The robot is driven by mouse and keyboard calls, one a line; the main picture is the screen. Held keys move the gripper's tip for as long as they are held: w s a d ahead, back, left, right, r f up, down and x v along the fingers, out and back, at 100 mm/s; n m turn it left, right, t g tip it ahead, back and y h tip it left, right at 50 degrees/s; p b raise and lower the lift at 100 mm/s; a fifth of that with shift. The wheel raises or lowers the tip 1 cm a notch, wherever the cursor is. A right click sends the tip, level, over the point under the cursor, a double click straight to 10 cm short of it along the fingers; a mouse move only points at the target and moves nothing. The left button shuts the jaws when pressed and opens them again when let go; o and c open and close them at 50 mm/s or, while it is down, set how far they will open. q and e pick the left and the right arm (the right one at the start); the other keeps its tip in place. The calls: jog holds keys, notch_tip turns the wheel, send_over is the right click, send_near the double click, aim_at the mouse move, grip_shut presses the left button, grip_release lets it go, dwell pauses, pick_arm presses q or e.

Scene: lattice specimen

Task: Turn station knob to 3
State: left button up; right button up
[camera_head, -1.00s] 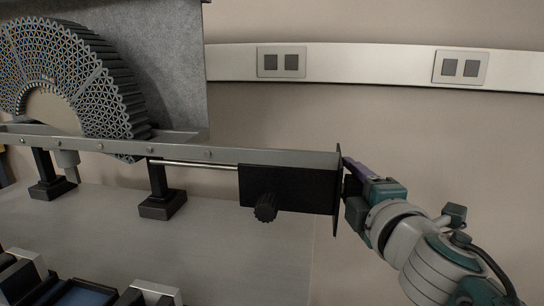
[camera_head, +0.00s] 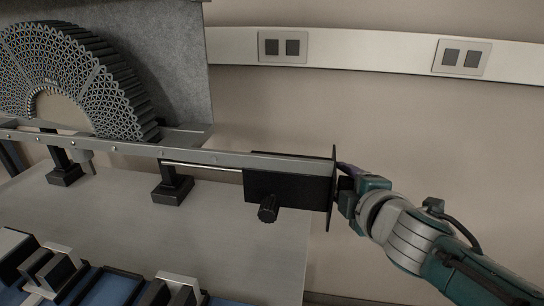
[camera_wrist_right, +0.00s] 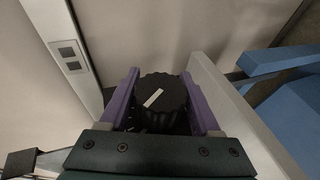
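A black ribbed knob (camera_wrist_right: 160,98) with a slanted white pointer mark is in the right wrist view, and I take it for the station knob. Scale numbers cannot be read. The purple fingers of my right gripper (camera_wrist_right: 160,92) are on both sides of it, with little or no gap. In the head view my right gripper (camera_head: 342,182) is at the outer side of the end plate (camera_head: 332,200), which hides the knob. A second black knob (camera_head: 268,209) is on the front of the black box (camera_head: 290,188). My left gripper is not in view.
A grey rail (camera_head: 200,156) on black feet runs left from the box to a curved lattice piece (camera_head: 105,85). Below are a grey bench (camera_head: 120,220) and blue trays with black blocks (camera_head: 100,285). The wall has a white strip with sockets (camera_head: 283,46).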

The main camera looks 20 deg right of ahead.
jog(key=o, duration=0.3)
jog(key=p+v, duration=0.3)
jog(key=v, duration=0.7)
